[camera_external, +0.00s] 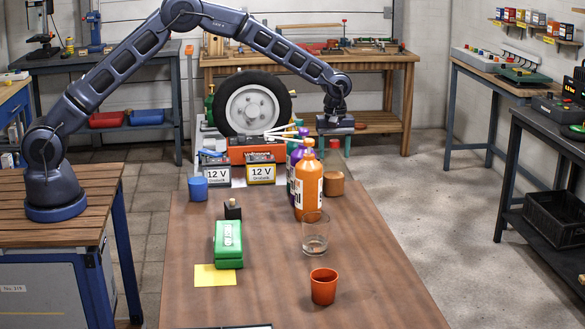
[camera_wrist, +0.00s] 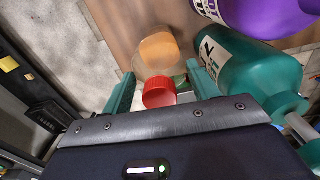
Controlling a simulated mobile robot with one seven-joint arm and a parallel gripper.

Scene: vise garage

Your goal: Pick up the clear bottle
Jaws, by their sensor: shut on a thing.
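The clear bottle (camera_wrist: 147,66) shows in the wrist view as a see-through body with a red cap (camera_wrist: 160,93). It sits between the two green fingers of my gripper (camera_wrist: 162,80), which is shut on it. In the external view my gripper (camera_external: 335,140) is low over the far right part of the brown table (camera_external: 240,298), beyond the orange bottle (camera_external: 308,186).
A green bottle (camera_wrist: 255,75) and a purple bottle (camera_wrist: 275,12) stand close right in the wrist view. The table's right edge is near my gripper.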

